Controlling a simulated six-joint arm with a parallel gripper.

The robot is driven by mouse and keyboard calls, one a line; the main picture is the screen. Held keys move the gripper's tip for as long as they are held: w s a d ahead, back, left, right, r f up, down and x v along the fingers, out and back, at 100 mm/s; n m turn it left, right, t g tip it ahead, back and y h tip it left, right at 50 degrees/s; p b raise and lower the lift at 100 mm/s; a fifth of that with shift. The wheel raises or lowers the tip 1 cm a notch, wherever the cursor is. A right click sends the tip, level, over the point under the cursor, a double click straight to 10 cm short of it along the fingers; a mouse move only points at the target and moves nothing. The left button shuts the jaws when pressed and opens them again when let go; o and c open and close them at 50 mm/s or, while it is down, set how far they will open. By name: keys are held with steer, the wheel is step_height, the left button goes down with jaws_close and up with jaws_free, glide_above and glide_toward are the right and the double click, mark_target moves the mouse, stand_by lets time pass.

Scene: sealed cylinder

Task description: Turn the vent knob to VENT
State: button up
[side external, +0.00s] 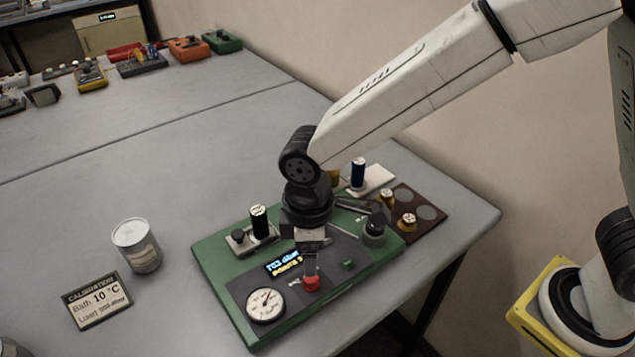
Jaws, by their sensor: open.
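A green panel box (222,262) lies on the grey table, with a grey face that carries a round dial gauge (265,305) and a small lit display (283,263). A dark round knob (374,232) stands at the right of the panel; a red knob or button (311,284) sits near its front. The labels are too small to read, so I cannot tell which is the vent knob. My gripper (311,266) is open and points down just above the red part. Whether its fingers touch it is unclear, and the gripper hides part of the panel.
A black cylinder (259,222) stands on a small plate at the panel's back left. A silver can (136,246) and a calibration sign (97,300) stand left, with clear table beyond.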

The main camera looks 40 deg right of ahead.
mark_target(311, 281)
steer(key=shift+f, duration=3.75)
jaws_close()
